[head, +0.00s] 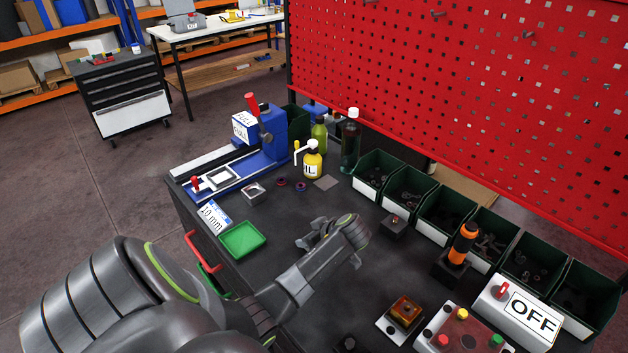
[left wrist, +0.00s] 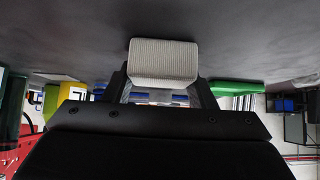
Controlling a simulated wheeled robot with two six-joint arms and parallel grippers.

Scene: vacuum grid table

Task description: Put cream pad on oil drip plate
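A cream pad (left wrist: 163,62), ribbed and rounded at the corners, sits between the fingertips of my left gripper in the left wrist view. The left gripper (head: 312,234) is shut on it, over the middle of the table in the head view, where I cannot make out the pad. A small flat grey plate (head: 326,182), which looks like the oil drip plate, lies bare on the table beside the yellow oil bottle (head: 312,160). The plate is beyond my left gripper. My right gripper is not in view.
A green tray (head: 242,239) lies left of my gripper. A blue vice (head: 262,158) stands behind it. A dark bottle (head: 350,140) stands behind the plate. Dark green bins (head: 376,176) line the back edge below a red pegboard (head: 470,90). A small dark block (head: 394,226) lies to the right.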

